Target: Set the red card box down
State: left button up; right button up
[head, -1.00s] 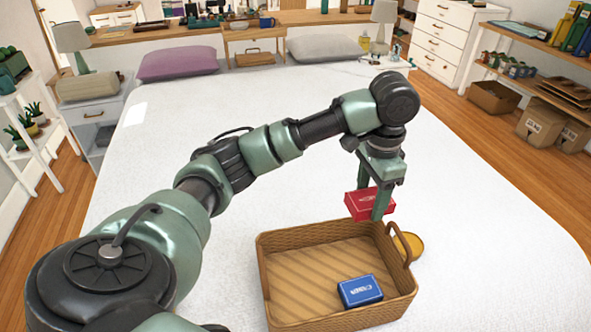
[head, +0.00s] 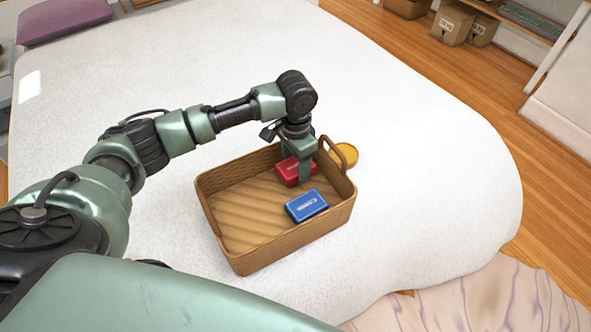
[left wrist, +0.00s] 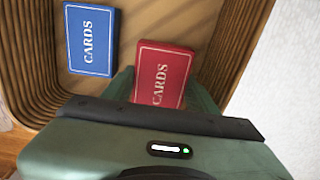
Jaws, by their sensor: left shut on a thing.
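The red card box (head: 291,170) is between the fingers of my left gripper (head: 298,172), inside the wicker basket (head: 222,236) near its back right corner. My left gripper is shut on it and points down. In the left wrist view the red card box (left wrist: 162,74) shows its "CARDS" face, with the gripper body covering its lower end. I cannot tell whether the box touches the basket floor. A blue card box (head: 307,205) lies in the basket just in front of it, apart from it. The blue box also shows in the left wrist view (left wrist: 91,40). My right gripper is not in view.
The basket stands on a white bed (head: 420,180). A round yellow object (head: 346,155) lies on the bed just behind the basket's right handle. The left part of the basket floor is bare. A purple pillow (head: 62,18) lies at the far left.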

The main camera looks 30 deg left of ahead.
aim_at(296, 165)
pick_arm(q)
jog(key=shift+f, duration=1.4)
jog(key=shift+f, duration=0.15)
jog(key=o, duration=1.5)
notch_tip(296, 165, up, 12)
jog(key=shift+r, duration=0.2)
jog(key=shift+f, duration=0.1)
